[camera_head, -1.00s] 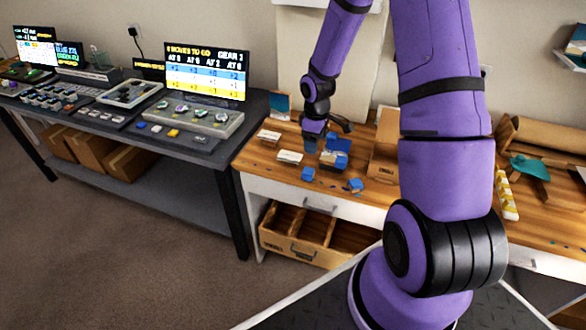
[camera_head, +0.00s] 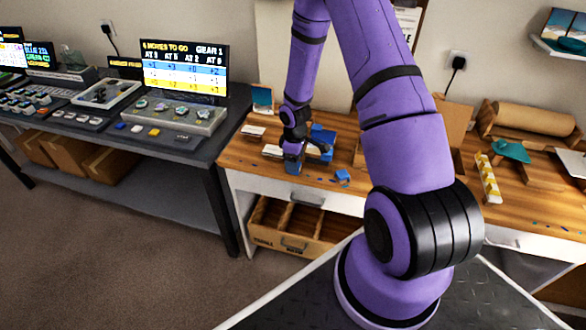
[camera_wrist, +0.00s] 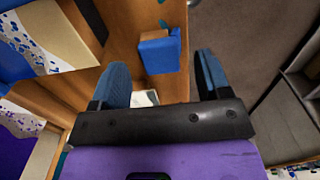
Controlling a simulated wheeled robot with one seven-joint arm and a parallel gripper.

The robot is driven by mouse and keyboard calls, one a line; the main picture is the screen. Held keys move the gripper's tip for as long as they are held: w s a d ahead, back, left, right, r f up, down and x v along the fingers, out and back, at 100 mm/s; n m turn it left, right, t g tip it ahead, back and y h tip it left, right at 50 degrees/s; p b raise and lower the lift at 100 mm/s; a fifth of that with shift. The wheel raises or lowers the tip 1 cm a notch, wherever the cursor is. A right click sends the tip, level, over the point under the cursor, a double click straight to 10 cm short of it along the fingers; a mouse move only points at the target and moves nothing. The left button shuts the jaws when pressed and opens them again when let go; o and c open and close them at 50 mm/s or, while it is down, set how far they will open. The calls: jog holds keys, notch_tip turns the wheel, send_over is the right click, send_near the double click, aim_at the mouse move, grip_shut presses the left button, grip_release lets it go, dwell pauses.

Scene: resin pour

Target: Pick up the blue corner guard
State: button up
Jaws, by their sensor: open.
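A blue corner guard (camera_wrist: 158,54) lies on the wooden bench in the wrist view, ahead of the gap between my fingertips and apart from them. My gripper (camera_wrist: 165,80) is open, with nothing between its blue-grey fingers. In the head view my gripper (camera_head: 293,166) is low over the bench near its front edge. A small blue piece (camera_head: 343,176) lies to its right. I cannot tell whether it is the one in the wrist view. Anything directly under the gripper is hidden in the head view.
A blue box (camera_head: 322,140) stands just behind my gripper. White cards (camera_head: 253,131) lie to the left. An open wooden drawer (camera_head: 270,238) is below the bench. A yellow-and-white strip (camera_head: 488,178) lies to the right. The bench's front edge is close.

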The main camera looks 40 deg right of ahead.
jog(key=shift+f, duration=1.3)
jog(key=shift+c, duration=0.2)
jog(key=c, duration=0.9)
jog(key=shift+c, duration=0.2)
jog(key=shift+r, duration=0.1)
